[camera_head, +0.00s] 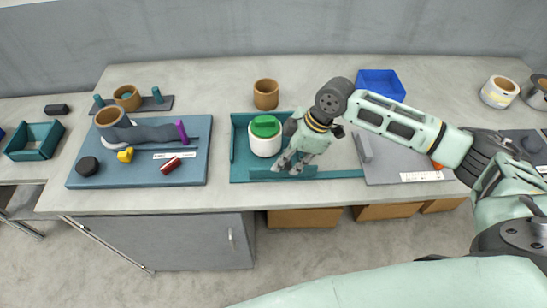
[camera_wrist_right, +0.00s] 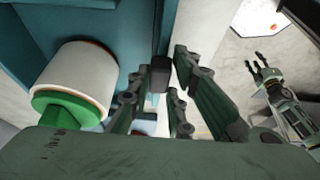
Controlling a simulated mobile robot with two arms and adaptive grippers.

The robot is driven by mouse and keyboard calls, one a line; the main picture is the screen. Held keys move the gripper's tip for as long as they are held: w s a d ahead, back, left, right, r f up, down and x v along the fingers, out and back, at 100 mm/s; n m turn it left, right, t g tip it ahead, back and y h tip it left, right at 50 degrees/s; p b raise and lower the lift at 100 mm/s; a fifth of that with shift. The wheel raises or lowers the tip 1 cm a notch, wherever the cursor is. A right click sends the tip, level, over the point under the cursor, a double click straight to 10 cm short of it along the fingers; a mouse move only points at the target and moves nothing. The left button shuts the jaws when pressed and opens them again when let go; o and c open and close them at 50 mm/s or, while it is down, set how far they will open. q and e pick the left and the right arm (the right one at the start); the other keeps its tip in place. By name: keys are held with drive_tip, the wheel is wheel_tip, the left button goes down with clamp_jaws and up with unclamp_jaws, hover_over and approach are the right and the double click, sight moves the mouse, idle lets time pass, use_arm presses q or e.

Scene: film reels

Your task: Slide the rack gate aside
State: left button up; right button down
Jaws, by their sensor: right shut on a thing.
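The teal rack (camera_head: 240,150) sits on the table, with a low teal gate (camera_head: 335,174) along its front that extends past its right side. A white canister with a green lid (camera_head: 265,137) stands in the rack; it also shows in the right wrist view (camera_wrist_right: 78,85). My right gripper (camera_head: 284,164) reaches down at the front of the rack, right of the canister. In the right wrist view a dark knob (camera_wrist_right: 160,72) sits between its fingers; its join to the gate is hidden. My left gripper (camera_wrist_right: 263,72) appears in the right wrist view, fingers apart and empty, beyond the table edge.
A blue-grey board (camera_head: 85,145) with a dark holder, purple peg and red piece lies left. A grey board (camera_head: 395,165) with a grey bar lies right of the rack. A brown cup (camera_head: 266,94) and blue bin (camera_head: 381,83) stand behind. The table front is clear.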

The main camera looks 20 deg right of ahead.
drive_tip(key=s+d, duration=0.1)
drive_tip(key=d, duration=0.3)
drive_tip(key=s+d+p, duration=0.1)
drive_tip(key=d, duration=0.3)
drive_tip(key=s+d, duration=0.1)
drive_tip(key=d, duration=0.3)
drive_tip(key=shift+s+d+r+p, duration=0.1)
drive_tip(key=shift+s+d+p, duration=0.15)
drive_tip(key=shift+d+p, duration=0.1)
drive_tip(key=shift+s+d, duration=0.1)
drive_tip(key=shift+d, duration=0.3)
drive_tip(key=c, duration=1.6)
unclamp_jaws()
drive_tip(key=shift+s+d, duration=0.1)
drive_tip(key=shift+s, duration=0.05)
drive_tip(key=shift+r, duration=0.1)
drive_tip(key=v, duration=1.1)
drive_tip(key=shift+d+r, duration=0.25)
drive_tip(key=shift+r, duration=0.05)
